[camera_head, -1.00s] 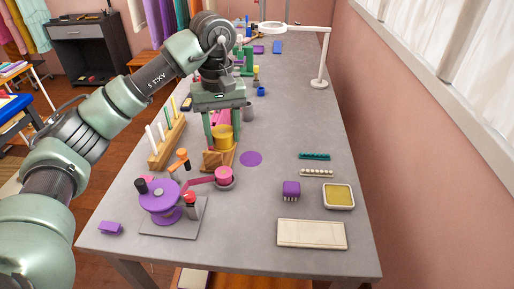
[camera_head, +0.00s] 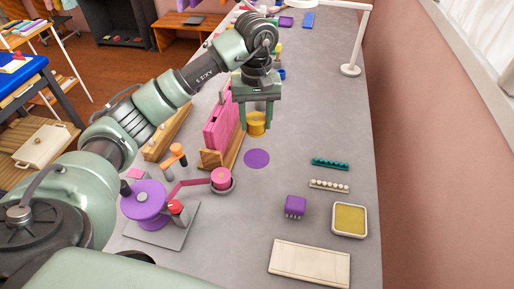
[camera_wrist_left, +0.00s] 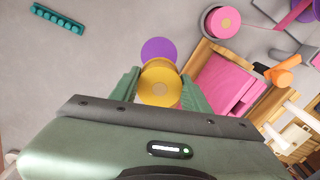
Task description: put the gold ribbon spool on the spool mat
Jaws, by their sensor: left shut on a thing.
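The gold ribbon spool (camera_head: 257,124) is held between the fingers of my left gripper (camera_head: 256,119), which is shut on it. In the left wrist view the gold spool (camera_wrist_left: 159,83) sits between the green fingers (camera_wrist_left: 160,90). The spool mat is a flat purple disc (camera_head: 257,158) on the grey table. The held spool appears just beyond the mat in the head view. In the left wrist view the mat (camera_wrist_left: 158,49) is partly covered by the spool. My right gripper is out of view.
A wooden rack with a pink panel (camera_head: 221,125) stands left of the spool. A purple winder (camera_head: 146,201) with a pink spool (camera_head: 221,177) is in front left. A teal strip (camera_head: 330,163) and a purple block (camera_head: 295,206) lie to the right.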

